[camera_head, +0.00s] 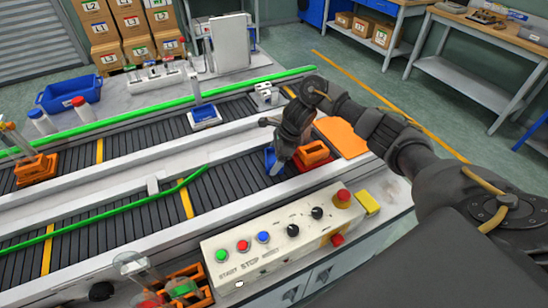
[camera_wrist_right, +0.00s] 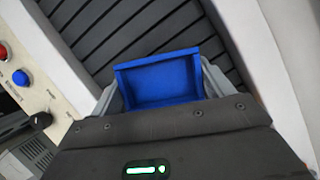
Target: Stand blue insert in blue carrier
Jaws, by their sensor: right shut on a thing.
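My right gripper (camera_head: 287,158) is shut on the blue insert (camera_head: 271,161), an open-fronted blue box, over the right part of the near conveyor. In the right wrist view the insert (camera_wrist_right: 160,82) sits between the fingers, its open side facing the camera. A small blue and white piece (camera_head: 205,117), which looks like the blue carrier, is on the far conveyor, apart from the gripper. Whether the insert touches the near belt is not clear. My left gripper is not in view.
An orange holder (camera_head: 314,153) stands just right of my gripper; another orange holder (camera_head: 35,169) is at the left. A control box (camera_head: 275,232) with buttons lies along the front. A green rail (camera_head: 125,217) runs above the near belt.

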